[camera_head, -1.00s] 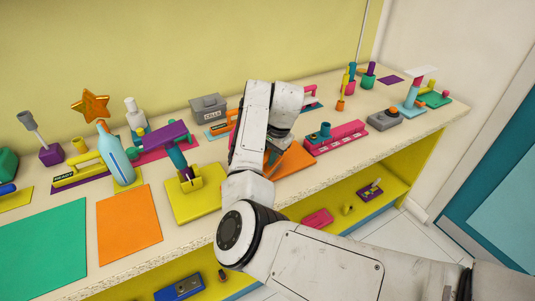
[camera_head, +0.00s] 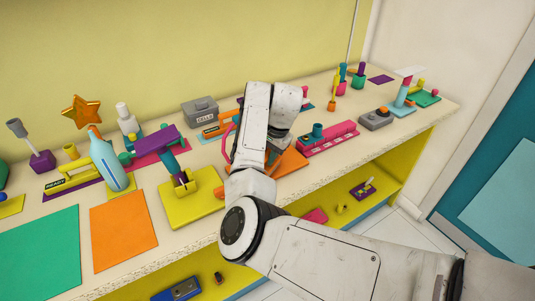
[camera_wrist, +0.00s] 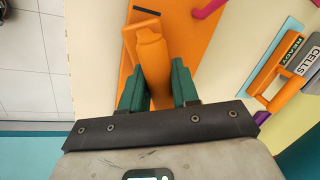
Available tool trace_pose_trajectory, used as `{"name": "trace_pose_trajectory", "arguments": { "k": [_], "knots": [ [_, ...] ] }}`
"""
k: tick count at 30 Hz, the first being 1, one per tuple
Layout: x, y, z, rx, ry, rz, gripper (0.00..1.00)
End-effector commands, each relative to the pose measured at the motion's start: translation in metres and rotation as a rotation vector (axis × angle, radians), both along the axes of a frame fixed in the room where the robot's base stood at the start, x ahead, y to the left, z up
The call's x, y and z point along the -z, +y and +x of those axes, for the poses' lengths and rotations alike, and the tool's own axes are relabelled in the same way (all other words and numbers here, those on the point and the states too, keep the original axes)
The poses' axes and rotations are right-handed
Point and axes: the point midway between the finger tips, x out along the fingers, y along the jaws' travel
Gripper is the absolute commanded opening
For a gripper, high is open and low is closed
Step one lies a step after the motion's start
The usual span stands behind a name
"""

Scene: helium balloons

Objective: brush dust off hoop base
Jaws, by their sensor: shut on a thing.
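In the wrist view my gripper (camera_wrist: 158,80) has its dark green fingers shut on an orange handle (camera_wrist: 150,52), seemingly the brush's; its far end is not clear. Under it lies an orange panel (camera_wrist: 190,50) with a black strip at one end. In the head view this orange panel (camera_head: 291,162) lies on the counter beside my forearm, which hides the gripper and handle. A magenta curved piece, perhaps the hoop (camera_head: 227,146), shows just left of my arm; a magenta bar (camera_wrist: 208,9) crosses the wrist view's top edge. I cannot make out any dust.
A grey CELLS box (camera_head: 200,112) stands behind my arm. A magenta block rack (camera_head: 330,139) and a grey button box (camera_head: 376,119) stand to the right. A yellow stand (camera_head: 190,200) and a blue bottle (camera_head: 108,165) stand to the left. Bare mats lie at the left front.

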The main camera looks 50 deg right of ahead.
Motion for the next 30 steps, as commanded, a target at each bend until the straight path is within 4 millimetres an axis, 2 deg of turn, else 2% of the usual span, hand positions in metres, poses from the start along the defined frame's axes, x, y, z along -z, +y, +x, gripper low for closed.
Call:
{"name": "trace_pose_trajectory", "arguments": {
  "k": [16,30],
  "knots": [
    [-0.002,0.042,0.012,-0.001,0.001,0.001,0.0],
    [-0.001,0.046,0.013,-0.001,0.0,0.001,0.0]
  ]
}}
